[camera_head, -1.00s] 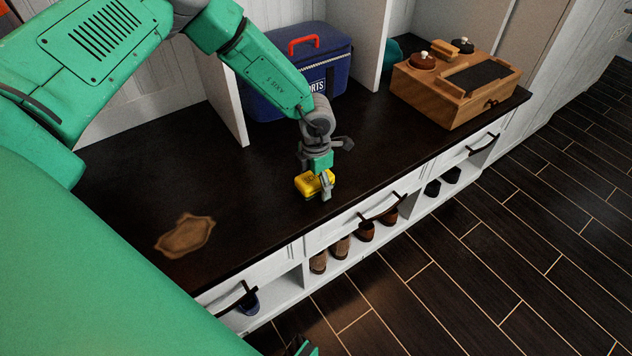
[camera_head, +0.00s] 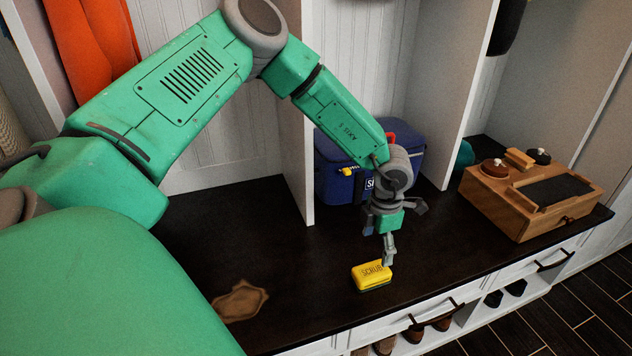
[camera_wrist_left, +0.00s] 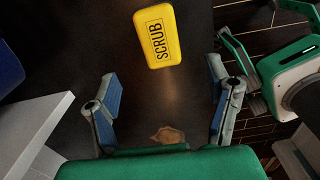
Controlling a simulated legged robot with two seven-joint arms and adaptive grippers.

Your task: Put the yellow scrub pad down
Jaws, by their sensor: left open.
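The yellow scrub pad (camera_head: 372,275) with the word SCRUB lies flat on the dark bench top (camera_head: 310,300), near its front edge. My left gripper (camera_head: 386,250) is open and empty just above and behind the pad, apart from it. In the left wrist view the pad (camera_wrist_left: 158,37) lies beyond the open fingers (camera_wrist_left: 168,105), with clear space between them. My right gripper does not show clearly in the head view.
A brown mud stain (camera_head: 240,301) marks the bench left of the pad. A blue cooler bag (camera_head: 335,180) stands behind my gripper. A wooden shoe-care box (camera_head: 530,195) sits at the right end. White dividers (camera_head: 297,130) rise behind; shoes (camera_head: 430,325) fill cubbies below.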

